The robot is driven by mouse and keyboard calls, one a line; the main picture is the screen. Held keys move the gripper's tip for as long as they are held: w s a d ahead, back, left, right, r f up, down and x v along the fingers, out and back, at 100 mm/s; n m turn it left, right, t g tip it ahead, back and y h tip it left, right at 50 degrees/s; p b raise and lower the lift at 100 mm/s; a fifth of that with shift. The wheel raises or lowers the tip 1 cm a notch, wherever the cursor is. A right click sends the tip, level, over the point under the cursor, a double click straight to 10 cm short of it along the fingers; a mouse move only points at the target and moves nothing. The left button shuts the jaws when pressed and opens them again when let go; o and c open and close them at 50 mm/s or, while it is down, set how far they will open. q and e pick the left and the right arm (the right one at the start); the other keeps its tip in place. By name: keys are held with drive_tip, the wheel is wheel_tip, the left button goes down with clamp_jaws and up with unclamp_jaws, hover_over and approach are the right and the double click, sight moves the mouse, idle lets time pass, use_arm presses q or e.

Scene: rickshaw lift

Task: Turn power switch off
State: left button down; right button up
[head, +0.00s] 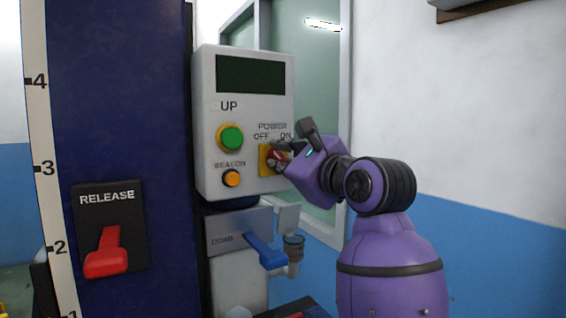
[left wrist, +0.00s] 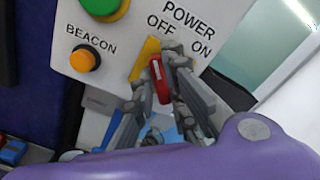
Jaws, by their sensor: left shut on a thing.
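The power switch is a red knob (left wrist: 161,82) on a yellow plate (head: 264,160), low on the right of the white control box (head: 207,122). The labels OFF and ON stand above it. In the left wrist view the knob's upper end, with a white mark, points roughly toward OFF. My left gripper (head: 278,155) is at the switch. In the left wrist view its two grey fingers (left wrist: 162,75) are shut on the knob, one on each side. The fingers hide part of the knob in the head view. My right gripper is not in view.
A green UP button (head: 232,138) and an orange BEACON button (head: 232,179) are left of the switch. A blue DOWN lever (head: 266,251) is below the box. A red RELEASE lever (head: 106,254) is on the dark blue column (head: 118,95). A window (head: 308,70) stands behind.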

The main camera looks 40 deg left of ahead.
use_arm(q)
drive_tip(key=c, duration=1.8)
unclamp_jaws()
drive_tip(key=shift+o, duration=0.2)
drive_tip(key=v, duration=1.2)
drive_tip(key=shift+s, duration=0.1)
